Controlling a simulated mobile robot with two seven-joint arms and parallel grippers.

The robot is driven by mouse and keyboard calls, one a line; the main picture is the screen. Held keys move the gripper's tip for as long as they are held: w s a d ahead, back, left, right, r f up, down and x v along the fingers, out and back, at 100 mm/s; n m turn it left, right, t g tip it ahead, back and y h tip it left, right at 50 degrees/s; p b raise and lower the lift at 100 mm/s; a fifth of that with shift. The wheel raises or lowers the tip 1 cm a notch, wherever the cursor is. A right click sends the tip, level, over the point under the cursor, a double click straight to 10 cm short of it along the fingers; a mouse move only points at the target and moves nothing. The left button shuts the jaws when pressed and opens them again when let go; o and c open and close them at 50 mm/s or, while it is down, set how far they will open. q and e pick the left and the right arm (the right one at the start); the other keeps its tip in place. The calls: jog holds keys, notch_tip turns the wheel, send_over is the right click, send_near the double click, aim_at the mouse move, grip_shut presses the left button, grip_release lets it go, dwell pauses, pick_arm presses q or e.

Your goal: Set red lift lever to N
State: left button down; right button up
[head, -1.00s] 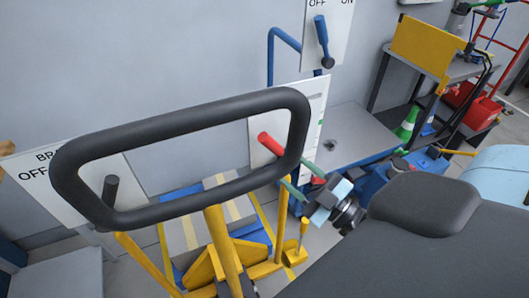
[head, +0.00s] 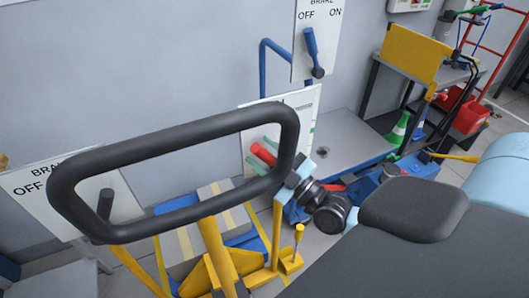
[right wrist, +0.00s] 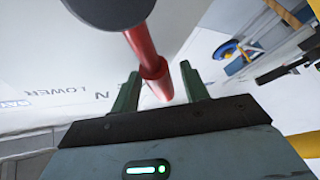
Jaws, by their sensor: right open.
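The red lift lever (head: 263,153) sticks out from a white panel (head: 308,103) behind the black loop handle. In the right wrist view the lever (right wrist: 148,52) is a red shaft with a dark round end, near the panel words LOWER and N (right wrist: 101,96). My right gripper (head: 259,156) is at the lever, with its green fingers open. In the right wrist view the fingers (right wrist: 157,88) stand on either side of the red shaft. Whether they touch it is unclear. The loop handle hides part of the gripper. My left gripper is not in view.
The black loop handle (head: 180,126) on a yellow post (head: 217,250) stands close in front of the lever. A blue brake lever (head: 312,50) is above right, and a dark brake lever (head: 105,203) is at left. A yellow-topped pedal or stick (head: 298,236) stands below.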

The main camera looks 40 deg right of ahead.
jog(key=shift+w, duration=0.15)
grip_shut()
jog(key=shift+r, duration=0.1)
dwell(0.3)
jog(key=shift+s+d+r+m+t+h, duration=0.15)
jog(key=shift+d+m+t+h, duration=0.25)
jog(key=shift+m, duration=0.4)
jog(key=shift+s+d+r+m+t+h, duration=0.1)
jog(key=shift+d+r+m+t+h, duration=0.25)
jog(key=shift+m, duration=0.45)
jog(key=shift+s+d+r+m+t+h, duration=0.15)
jog(key=shift+d+m+h, duration=0.2)
jog(key=shift+d+m, duration=0.35)
jog(key=shift+s+d+r+m+t+h+p, duration=0.15)
jog(key=shift+d+m+h, duration=0.35)
jog(key=shift+m, duration=0.45)
jog(key=shift+d+f+m+t+h+p, duration=0.1)
jog(key=shift+d+m+t+h+p, duration=0.2)
jog(key=shift+m+h, duration=0.55)
jog(key=shift+s+d+r+m+t+h+p, duration=0.1)
jog(key=shift+d+m+h, duration=0.35)
jog(key=shift+m, duration=0.65)
